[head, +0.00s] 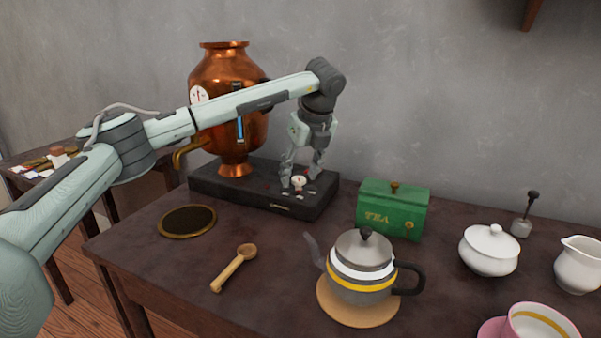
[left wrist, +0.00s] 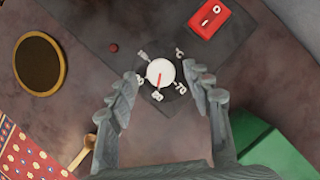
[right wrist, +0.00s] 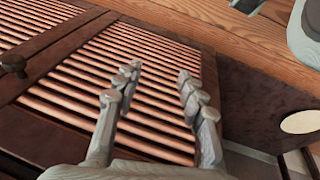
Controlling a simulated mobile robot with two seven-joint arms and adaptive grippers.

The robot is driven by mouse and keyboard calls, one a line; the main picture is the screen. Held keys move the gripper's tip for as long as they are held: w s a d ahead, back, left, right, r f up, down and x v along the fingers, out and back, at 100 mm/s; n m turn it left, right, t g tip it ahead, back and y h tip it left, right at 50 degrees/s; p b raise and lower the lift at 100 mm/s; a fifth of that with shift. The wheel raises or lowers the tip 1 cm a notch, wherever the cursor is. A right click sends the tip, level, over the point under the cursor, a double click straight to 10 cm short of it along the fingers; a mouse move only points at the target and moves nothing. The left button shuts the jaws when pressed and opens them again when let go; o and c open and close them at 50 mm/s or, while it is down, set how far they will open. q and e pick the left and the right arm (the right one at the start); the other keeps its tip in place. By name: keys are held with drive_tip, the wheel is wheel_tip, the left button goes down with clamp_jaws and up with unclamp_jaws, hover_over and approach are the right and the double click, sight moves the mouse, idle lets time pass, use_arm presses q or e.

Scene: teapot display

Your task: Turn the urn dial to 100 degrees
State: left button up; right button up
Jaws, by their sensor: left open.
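The copper urn (head: 222,68) stands on a dark base (head: 230,188) at the back left, partly behind my left arm. The white round dial (head: 299,181) is on top of the base's right end. In the left wrist view the dial (left wrist: 160,73) has a red pointer line and pale marks around it, too small to read surely. The line slants toward the mark at the picture's bottom. My left gripper (head: 301,175) is open above the dial, its fingers (left wrist: 161,80) on either side with gaps. My right gripper (right wrist: 159,72) is open and empty, away from the urn.
A green tea box (head: 392,210) stands right of the base. A teapot (head: 361,265), wooden scoop (head: 234,267) and round dark tray (head: 187,236) are in front. A red switch (left wrist: 209,19) is on the base. Slatted doors (right wrist: 75,70) face my right gripper.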

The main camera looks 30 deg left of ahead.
use_arm(q)
drive_tip(key=shift+w+a+f, duration=0.1)
drive_tip(key=shift+f, duration=0.15)
drive_tip(key=c, duration=1.1)
